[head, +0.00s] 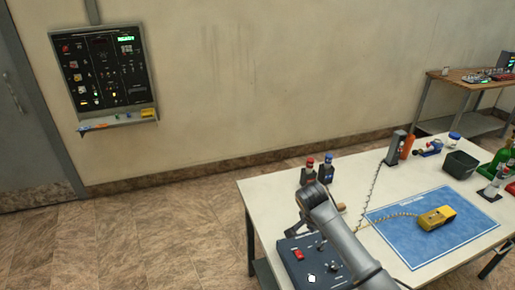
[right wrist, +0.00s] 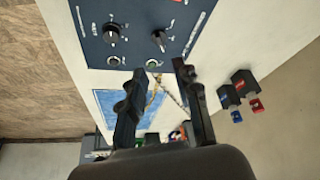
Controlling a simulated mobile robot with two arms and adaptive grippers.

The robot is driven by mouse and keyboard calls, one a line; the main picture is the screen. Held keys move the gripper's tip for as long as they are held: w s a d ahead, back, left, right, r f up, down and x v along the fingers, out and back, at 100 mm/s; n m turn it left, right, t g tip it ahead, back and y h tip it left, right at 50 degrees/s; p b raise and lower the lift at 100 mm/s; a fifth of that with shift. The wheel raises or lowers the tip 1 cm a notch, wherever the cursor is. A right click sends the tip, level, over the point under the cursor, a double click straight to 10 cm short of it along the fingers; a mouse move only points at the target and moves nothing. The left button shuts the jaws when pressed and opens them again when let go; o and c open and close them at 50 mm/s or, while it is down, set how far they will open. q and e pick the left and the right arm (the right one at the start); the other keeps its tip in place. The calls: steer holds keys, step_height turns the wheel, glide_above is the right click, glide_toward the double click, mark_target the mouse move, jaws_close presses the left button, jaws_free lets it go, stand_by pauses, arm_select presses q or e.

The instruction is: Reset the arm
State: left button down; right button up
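My right arm (head: 345,240) reaches in from the lower right of the head view. Its gripper (head: 296,225) is over the table's left end, beside the dark control box (head: 302,262), and is partly hidden by the wrist. In the right wrist view the two fingers (right wrist: 158,70) are apart with nothing held between them. The control box with its knobs (right wrist: 140,30) shows beyond the fingertips. My left gripper is in neither view.
A blue mat (head: 400,235) with a yellow handheld device (head: 437,217), and a dark bin (head: 460,165), are farther right. A panel (head: 100,70) hangs on the wall.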

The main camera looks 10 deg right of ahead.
steer(key=s+a+f+n+y, duration=0.1)
steer(key=s+a+f+n, duration=0.25)
steer(key=s, duration=0.35)
steer(key=s+a+f+n+y, duration=0.1)
steer(key=s+a+f+n, duration=0.2)
steer(key=s+a, duration=0.3)
steer(key=s+a+r+n+t+y, duration=0.1)
steer(key=s+r+n, duration=0.2)
steer(key=s, duration=0.6)
steer(key=s+a+r+n+y, duration=0.15)
steer(key=s+n, duration=0.25)
steer(key=s, duration=0.6)
step_height(320, 180, down, 32)
steer(key=s+g+b, duration=0.1)
steer(key=b, duration=0.5)
steer(key=s+d+f+b, duration=0.1)
steer(key=s+f+b, duration=0.1)
steer(key=s+f, duration=0.6)
steer(key=s+d+f+g+b, duration=0.1)
steer(key=s+f+b, duration=0.1)
steer(key=s+f, duration=0.6)
step_height(320, 180, down, 4)
steer(key=shift+s+d+g+h, duration=0.2)
steer(key=shift+d+g+h, duration=0.05)
steer(key=shift+g+h, duration=0.1)
